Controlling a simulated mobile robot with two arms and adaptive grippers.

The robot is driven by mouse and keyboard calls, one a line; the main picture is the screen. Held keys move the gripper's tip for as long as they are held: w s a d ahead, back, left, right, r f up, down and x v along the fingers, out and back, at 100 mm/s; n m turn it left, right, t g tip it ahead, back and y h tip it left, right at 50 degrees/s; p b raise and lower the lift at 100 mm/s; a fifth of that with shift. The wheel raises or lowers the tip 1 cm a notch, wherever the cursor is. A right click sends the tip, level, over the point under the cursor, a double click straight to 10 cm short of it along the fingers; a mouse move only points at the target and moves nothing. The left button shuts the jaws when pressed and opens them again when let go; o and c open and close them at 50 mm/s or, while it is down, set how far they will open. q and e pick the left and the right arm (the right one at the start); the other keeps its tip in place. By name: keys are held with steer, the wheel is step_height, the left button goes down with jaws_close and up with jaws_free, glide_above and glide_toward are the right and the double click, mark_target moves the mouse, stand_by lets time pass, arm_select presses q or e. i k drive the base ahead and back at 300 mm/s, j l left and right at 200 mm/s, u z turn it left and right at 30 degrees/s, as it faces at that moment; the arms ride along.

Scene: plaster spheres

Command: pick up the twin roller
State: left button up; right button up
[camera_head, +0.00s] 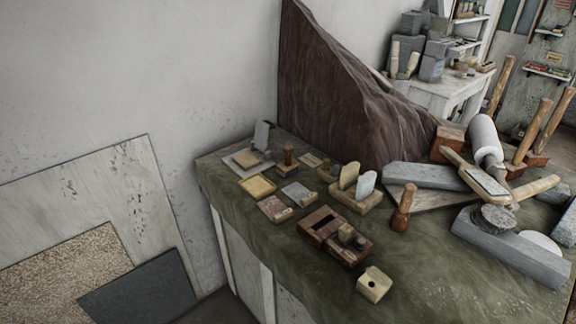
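A wooden base (342,194) on the workbench bears two upright rounded pieces side by side, one beige (349,175) and one pale grey (365,184). It may be the twin roller, but I cannot tell for sure. A white cylinder (484,136), also roller-like, lies among the tools at the right. Neither of my grippers shows in the head view.
The green-brown workbench (430,282) holds a dark wooden plane-like block (319,224), a small beige block (373,284), a wooden-handled tool (402,207) and long grey stone blocks (512,247). A brown draped shape (345,110) stands behind. The bench's front middle is mostly clear.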

mark_target(290, 167)
steer(key=z, duration=0.4)
steer(key=j+z, duration=1.1)
steer(key=z, duration=0.2)
